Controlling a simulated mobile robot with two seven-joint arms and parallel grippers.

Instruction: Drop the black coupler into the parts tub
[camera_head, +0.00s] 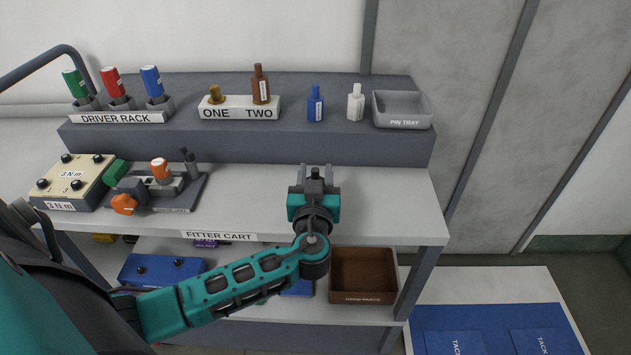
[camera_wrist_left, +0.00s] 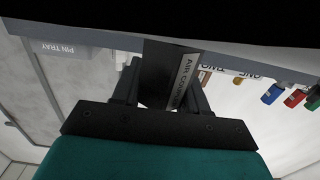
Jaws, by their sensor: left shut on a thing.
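My left gripper (camera_head: 314,188) is over the upper shelf of the cart, right of its middle. It is shut on the black coupler (camera_head: 315,173), whose dark top shows between the fingers. In the left wrist view the coupler (camera_wrist_left: 158,72) is a dark block with a white label reading "AIR COUP…", held between the two fingers (camera_wrist_left: 155,92). The brown parts tub (camera_head: 362,298) stands on the lower shelf, below and right of the gripper. Its front label is hard to read and its inside looks empty. My right gripper is not in view.
A grey pin tray (camera_head: 403,122), bottles and a driver rack (camera_head: 115,118) stand on the raised back ledge. A torque tester (camera_head: 72,185) and an orange-handled fixture (camera_head: 150,190) fill the upper shelf's left. The upper shelf's front edge (camera_head: 385,237) overhangs the tub's level.

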